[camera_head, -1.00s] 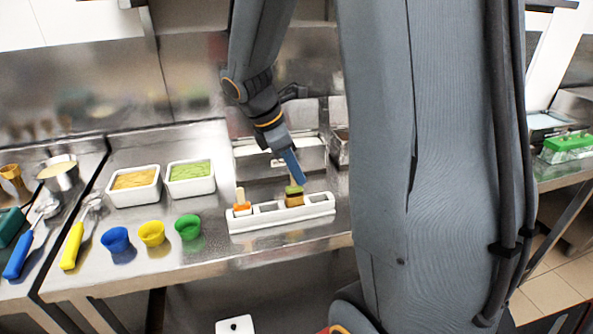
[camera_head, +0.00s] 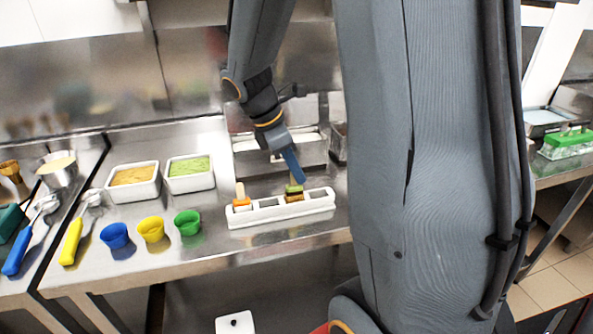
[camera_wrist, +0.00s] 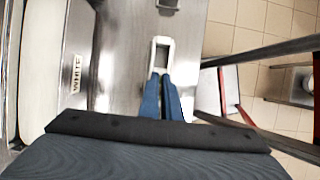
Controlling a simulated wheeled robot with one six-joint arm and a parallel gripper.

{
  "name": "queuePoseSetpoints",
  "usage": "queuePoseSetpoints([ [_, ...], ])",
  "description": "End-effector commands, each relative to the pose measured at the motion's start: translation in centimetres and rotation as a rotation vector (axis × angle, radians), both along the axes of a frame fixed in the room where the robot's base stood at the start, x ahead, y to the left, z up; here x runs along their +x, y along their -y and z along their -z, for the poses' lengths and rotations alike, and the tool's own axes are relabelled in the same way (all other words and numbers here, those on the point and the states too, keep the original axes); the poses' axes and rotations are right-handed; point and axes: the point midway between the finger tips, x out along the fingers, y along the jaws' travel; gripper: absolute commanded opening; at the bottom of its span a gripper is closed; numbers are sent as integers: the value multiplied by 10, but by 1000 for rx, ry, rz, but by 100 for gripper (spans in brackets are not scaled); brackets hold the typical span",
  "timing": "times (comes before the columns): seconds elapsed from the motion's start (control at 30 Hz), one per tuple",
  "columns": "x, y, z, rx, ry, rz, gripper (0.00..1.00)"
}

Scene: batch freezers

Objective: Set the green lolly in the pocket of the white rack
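The white rack (camera_head: 280,217) stands on the steel counter with a row of pockets. An orange lolly (camera_head: 242,201) with its stick up is in the left pocket. The green lolly (camera_head: 294,190), green above and brown below, is upright in the third pocket from the left, its lower end hidden by the rack wall. My gripper (camera_head: 300,178) is directly above it, blue fingers close together at the stick. In the wrist view my gripper (camera_wrist: 162,80) covers the lolly, and an empty end pocket of the rack (camera_wrist: 161,41) shows beyond the fingertips.
Blue (camera_head: 115,236), yellow (camera_head: 151,230) and green (camera_head: 188,223) cups stand left of the rack. Tubs with tan (camera_head: 134,193) and green (camera_head: 190,184) contents are behind them. A steel bin (camera_head: 277,158) stands behind the rack. The counter's front edge is close.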

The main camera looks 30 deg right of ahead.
Motion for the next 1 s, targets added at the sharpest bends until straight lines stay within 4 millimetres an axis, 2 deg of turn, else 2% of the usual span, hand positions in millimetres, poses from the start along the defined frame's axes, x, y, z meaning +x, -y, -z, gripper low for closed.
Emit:
queuePoseSetpoints([
  [1.0, 0, 0, 10, 0, 0, 0, 0],
])
